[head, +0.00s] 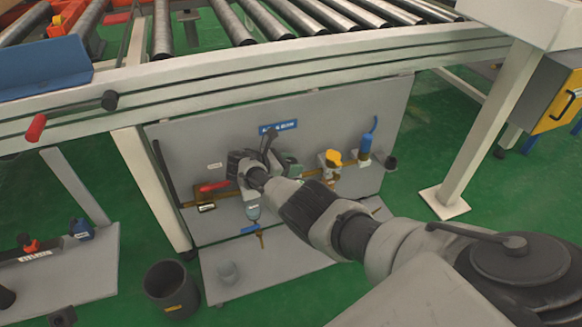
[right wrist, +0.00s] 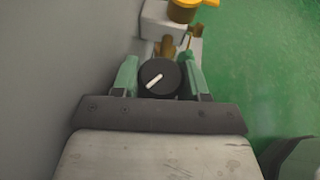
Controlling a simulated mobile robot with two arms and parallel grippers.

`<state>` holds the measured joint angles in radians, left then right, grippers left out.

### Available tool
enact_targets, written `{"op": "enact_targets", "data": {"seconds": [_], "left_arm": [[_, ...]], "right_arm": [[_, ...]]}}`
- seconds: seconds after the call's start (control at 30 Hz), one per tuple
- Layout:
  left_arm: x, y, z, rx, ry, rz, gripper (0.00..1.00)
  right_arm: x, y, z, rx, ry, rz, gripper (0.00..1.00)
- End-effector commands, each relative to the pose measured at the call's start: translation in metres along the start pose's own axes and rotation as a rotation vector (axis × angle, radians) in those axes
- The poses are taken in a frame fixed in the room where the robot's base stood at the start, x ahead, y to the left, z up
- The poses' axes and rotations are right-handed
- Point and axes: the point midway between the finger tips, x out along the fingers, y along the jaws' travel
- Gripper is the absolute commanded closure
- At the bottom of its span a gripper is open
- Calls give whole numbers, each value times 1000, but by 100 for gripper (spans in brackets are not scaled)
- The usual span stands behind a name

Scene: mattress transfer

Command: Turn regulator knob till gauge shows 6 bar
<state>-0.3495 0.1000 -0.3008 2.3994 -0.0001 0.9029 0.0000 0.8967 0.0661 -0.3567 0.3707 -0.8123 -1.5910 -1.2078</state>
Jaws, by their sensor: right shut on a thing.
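The regulator knob (right wrist: 160,78) is a round black knob with a white pointer line, seen in the right wrist view. The pointer slants from lower left to upper right in that picture. My right gripper (right wrist: 158,76) is shut on the knob, with a green finger on each side. In the head view my right gripper (head: 268,160) reaches to the grey panel (head: 340,110) under the conveyor and hides the knob. No readable gauge dial shows in either view. My left gripper is not in view.
A red-handled valve (head: 213,187), a yellow valve (head: 332,157) and a blue fitting (head: 366,143) sit along the panel beside my right gripper. A bowl with a blue handle (head: 254,214) hangs below. The conveyor frame (head: 250,80) runs overhead. A black bin (head: 172,290) stands on the floor.

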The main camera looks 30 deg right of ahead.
Motion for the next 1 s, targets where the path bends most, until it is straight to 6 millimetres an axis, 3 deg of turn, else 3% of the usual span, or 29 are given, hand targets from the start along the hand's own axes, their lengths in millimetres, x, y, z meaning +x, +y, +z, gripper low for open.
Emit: {"op": "enact_targets", "data": {"seconds": [0.5, 0.53, 0.67, 1.0], "left_arm": [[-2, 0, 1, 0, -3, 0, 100], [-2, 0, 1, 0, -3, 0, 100], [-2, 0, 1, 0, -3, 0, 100], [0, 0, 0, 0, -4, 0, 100]], "right_arm": [[0, 0, 0, 4, 0, -9, 80], [0, 0, 0, 4, 0, -9, 51], [0, 0, 0, 4, 0, -9, 31], [-4, 0, 1, 3, 0, -7, 30]]}}
